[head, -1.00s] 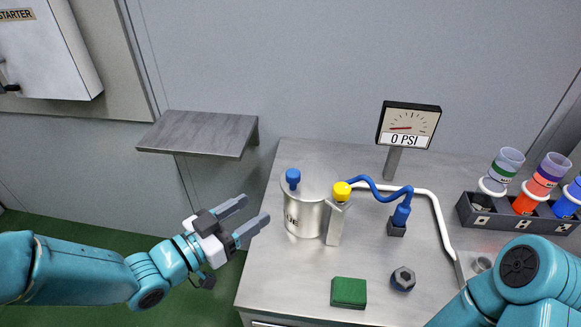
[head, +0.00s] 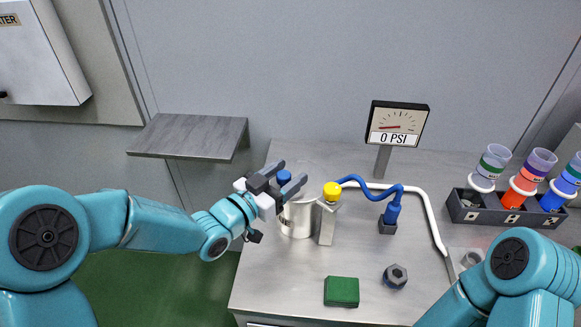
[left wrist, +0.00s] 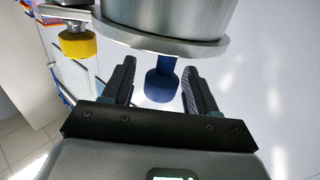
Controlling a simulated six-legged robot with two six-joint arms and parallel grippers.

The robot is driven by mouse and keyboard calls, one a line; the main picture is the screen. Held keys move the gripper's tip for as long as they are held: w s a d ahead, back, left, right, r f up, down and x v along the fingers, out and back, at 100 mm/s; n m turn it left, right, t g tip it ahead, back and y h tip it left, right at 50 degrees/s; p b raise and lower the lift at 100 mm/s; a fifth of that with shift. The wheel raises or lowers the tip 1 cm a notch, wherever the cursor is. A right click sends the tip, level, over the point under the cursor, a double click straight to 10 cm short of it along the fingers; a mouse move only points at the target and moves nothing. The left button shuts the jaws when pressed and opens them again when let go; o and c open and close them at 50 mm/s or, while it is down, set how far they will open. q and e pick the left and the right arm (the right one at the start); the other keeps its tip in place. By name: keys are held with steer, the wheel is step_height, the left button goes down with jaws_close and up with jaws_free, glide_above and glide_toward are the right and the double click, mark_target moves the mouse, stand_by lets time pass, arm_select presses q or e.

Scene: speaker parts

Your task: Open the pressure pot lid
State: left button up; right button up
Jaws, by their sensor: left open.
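The metal pressure pot (head: 296,221) stands on the left part of the steel table. A blue knob (head: 284,177) sits on its lid. My left gripper (head: 287,179) is open at the lid, with one finger on each side of the knob. In the left wrist view the blue knob (left wrist: 162,86) lies between the open fingers (left wrist: 160,82), with gaps on both sides. The lid's rim (left wrist: 150,40) shows above it there. The gripper hides part of the lid in the head view. My right gripper is out of view; only its arm shows at lower right.
A yellow-topped metal post (head: 328,222) stands right beside the pot. A blue hose (head: 368,184) runs to a blue fitting. A gauge (head: 397,126) reads 0 PSI. A green block (head: 341,291), a dark nut (head: 395,276) and a rack of cups (head: 470,212) are also there.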

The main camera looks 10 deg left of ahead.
arm_select(q)
steer(key=shift+x, duration=0.85)
jaws_close()
steer(key=shift+w+r+p, duration=0.1)
steer(key=shift+r+p, duration=0.4)
steer(key=shift+p, duration=0.25)
steer(key=r+g+p, duration=0.1)
steer(key=p, duration=0.1)
steer(key=w+r+n+g+y+p, duration=0.1)
steer(key=p, duration=0.2)
steer(key=r+n+p, duration=0.1)
steer(key=p, duration=0.2)
steer(key=shift+w+a+g, duration=0.1)
steer(key=shift+w+g, duration=0.3)
steer(key=w+g+p, duration=0.1)
steer(key=p, duration=0.2)
steer(key=r+n+g+y+p, duration=0.1)
steer(key=p, duration=0.3)
steer(key=shift+w, duration=0.4)
steer(key=shift+w+f+g+p, duration=0.2)
steer(key=shift+w+g+p, duration=0.1)
steer(key=shift+p, duration=0.5)
